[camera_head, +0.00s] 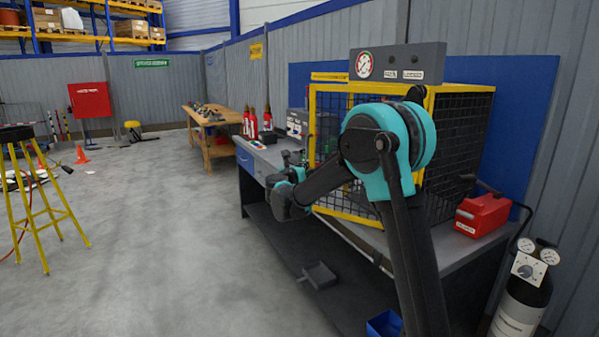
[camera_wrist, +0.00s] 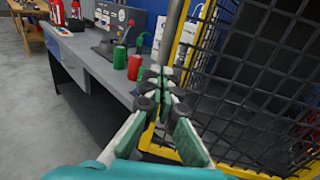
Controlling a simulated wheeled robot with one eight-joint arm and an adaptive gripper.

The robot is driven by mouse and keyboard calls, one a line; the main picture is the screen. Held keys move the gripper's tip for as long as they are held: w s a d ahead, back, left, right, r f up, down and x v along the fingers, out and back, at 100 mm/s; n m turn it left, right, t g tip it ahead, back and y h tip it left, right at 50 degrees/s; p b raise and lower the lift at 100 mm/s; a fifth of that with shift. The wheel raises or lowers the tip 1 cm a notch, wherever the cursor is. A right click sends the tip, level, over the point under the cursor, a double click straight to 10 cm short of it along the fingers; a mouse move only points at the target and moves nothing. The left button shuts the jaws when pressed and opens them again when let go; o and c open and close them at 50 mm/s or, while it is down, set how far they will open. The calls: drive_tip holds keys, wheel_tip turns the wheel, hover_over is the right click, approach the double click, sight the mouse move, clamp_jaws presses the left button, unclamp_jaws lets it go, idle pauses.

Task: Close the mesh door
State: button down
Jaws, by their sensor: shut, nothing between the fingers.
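The mesh cage stands on the grey workbench, with a yellow frame and black mesh. Its mesh door (camera_head: 331,112) faces the front, partly hidden behind my arm; I cannot tell how far it stands open. In the wrist view the yellow-edged mesh panel (camera_wrist: 258,75) fills the right side. My gripper (camera_head: 292,158) is shut and empty, just left of the door's frame. In the wrist view the fingertips of my gripper (camera_wrist: 163,75) meet beside the yellow upright. I cannot tell whether they touch it.
On the workbench (camera_wrist: 85,48) stand a green can (camera_wrist: 119,57) and a red can (camera_wrist: 134,67), close to my fingers. A red box (camera_head: 482,214) sits right of the cage. A gauged cylinder (camera_head: 524,300) is at front right. A yellow stool (camera_head: 66,205) stands left; the floor between is clear.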

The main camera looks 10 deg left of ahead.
drive_tip(key=w+d+m+g+h, duration=0.1)
drive_tip(key=w+d+m+h, duration=0.1)
drive_tip(key=w+d, duration=0.3)
drive_tip(key=w+d+m+g+h, duration=0.2)
drive_tip(key=w+d+h, duration=0.2)
drive_tip(key=w, duration=1)
drive_tip(key=shift+d+m+h, duration=0.4)
drive_tip(key=shift+d, duration=0.75)
drive_tip(key=shift+w+d+r, duration=0.1)
drive_tip(key=shift+d+r, duration=0.05)
